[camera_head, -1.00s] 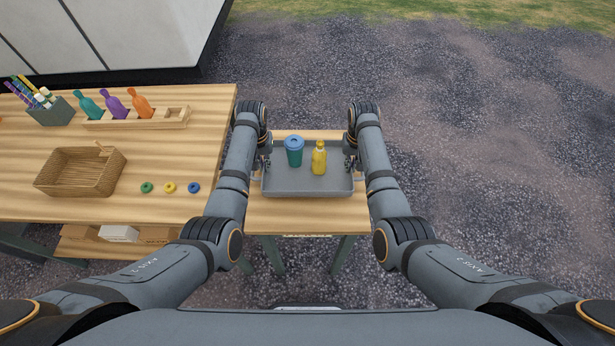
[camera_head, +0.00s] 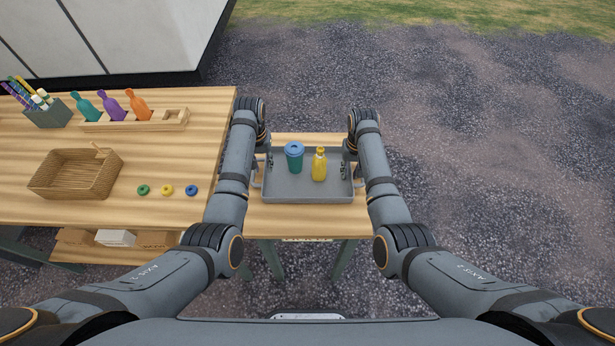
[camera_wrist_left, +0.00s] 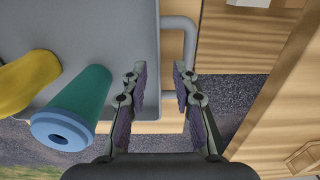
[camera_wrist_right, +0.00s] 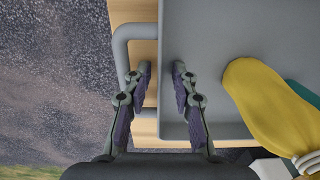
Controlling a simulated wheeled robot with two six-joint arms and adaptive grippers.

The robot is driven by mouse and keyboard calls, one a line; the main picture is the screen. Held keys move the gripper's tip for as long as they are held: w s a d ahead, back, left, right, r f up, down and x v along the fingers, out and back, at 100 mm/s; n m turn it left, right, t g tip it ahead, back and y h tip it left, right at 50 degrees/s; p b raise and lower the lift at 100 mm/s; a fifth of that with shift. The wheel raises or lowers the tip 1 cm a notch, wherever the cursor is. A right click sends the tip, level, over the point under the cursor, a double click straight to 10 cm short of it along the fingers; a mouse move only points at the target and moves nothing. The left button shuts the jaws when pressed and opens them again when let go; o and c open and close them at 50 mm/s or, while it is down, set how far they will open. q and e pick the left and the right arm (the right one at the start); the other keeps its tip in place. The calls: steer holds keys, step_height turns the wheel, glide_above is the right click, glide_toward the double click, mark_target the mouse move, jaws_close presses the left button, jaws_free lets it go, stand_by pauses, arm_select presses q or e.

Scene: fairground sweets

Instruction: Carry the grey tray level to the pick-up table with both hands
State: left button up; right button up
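The grey tray (camera_head: 307,196) rests on the small wooden table (camera_head: 310,222) and looks level. It carries a teal cup with a blue lid (camera_head: 294,158) and a yellow bottle (camera_head: 319,165), both upright. My left gripper (camera_wrist_left: 160,72) is open above the tray's left side, its fingers apart near the rim and the grey handle (camera_wrist_left: 188,50). My right gripper (camera_wrist_right: 161,70) is open above the opposite side, one finger on each side of the tray wall in the picture, beside the other handle (camera_wrist_right: 121,55). Neither gripper is closed on a handle.
A larger wooden table (camera_head: 145,210) stands at the left with a wicker basket (camera_head: 75,175), several coloured rings, a wooden rack (camera_head: 150,125) of bottles and a dark holder (camera_head: 48,115) of sticks. Open gravel (camera_head: 500,150) lies to the right.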

arm_select(q)
step_height(320, 180, up, 5)
steer(key=shift+f, duration=0.1)
arm_select(e)
step_height(320, 180, up, 12)
stand_by(0.5)
arm_select(q)
steer(key=shift+s+f, duration=0.1)
arm_select(e)
steer(key=shift+f, duration=0.1)
